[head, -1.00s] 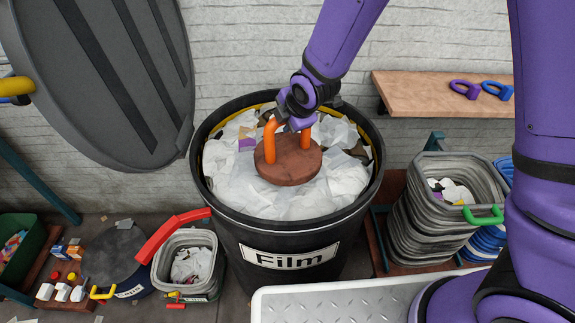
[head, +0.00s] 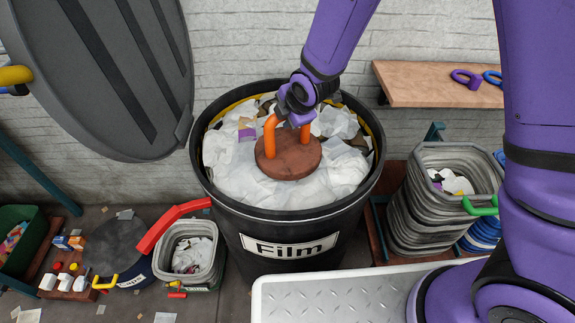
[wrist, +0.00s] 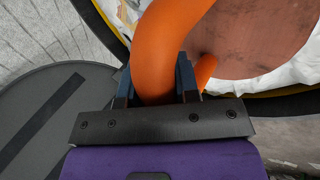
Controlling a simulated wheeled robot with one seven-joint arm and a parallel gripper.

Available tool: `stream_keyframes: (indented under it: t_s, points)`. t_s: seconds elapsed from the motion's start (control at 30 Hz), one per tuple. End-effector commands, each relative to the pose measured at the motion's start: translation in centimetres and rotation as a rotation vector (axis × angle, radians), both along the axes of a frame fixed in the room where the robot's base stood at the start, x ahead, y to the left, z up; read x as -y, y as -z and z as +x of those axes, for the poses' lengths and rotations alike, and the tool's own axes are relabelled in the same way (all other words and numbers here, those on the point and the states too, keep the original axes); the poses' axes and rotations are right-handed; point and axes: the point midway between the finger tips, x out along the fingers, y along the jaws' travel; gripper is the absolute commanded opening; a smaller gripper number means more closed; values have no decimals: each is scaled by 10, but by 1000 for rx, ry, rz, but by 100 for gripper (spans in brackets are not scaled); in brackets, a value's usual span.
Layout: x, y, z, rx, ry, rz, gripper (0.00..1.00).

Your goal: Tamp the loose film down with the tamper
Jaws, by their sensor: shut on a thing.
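The tamper (head: 288,163) is a round brown wooden disc with an orange handle in two uprights. My gripper (head: 298,105) is shut on the orange handle from above. The wrist view shows the jaws (wrist: 160,85) around the orange handle (wrist: 165,40), with the brown disc (wrist: 265,35) beyond. The loose film (head: 245,180) is white and crumpled and fills the black bin (head: 225,215) labelled "Film" to a little below its rim. The disc rests on or just above the film near the middle; I cannot tell how hard it presses.
A large grey lid (head: 110,80) stands raised at the left. Grey baskets (head: 415,215) are stacked at the right below a wooden shelf (head: 440,85). A smaller grey basket (head: 165,262) and a red handle (head: 165,225) are at the bin's left front.

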Motion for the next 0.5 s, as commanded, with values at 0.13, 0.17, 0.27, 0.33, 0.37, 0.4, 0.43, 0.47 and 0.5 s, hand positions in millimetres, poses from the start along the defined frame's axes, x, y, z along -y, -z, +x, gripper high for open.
stream_keyframes:
  t_s: [0.13, 0.17, 0.27, 0.33, 0.37, 0.4, 0.43, 0.47, 0.5]
  points:
    - [0, 5, 0, 2, 0, 1, 0]
    - [0, 6, 0, 2, 0, 1, 0]
    - [0, 10, 0, 2, 0, 1, 0]
    - [0, 13, 0, 1, 0, 0, 0]
    - [0, 14, 0, 0, 0, 0, 0]
    - [0, 16, 0, 0, 0, 0, 0]
    - [0, 17, 0, -1, 0, 0, 0]
    - [0, 18, 0, -1, 0, 0, 0]
    - [0, 20, 0, -1, 0, 0, 0]
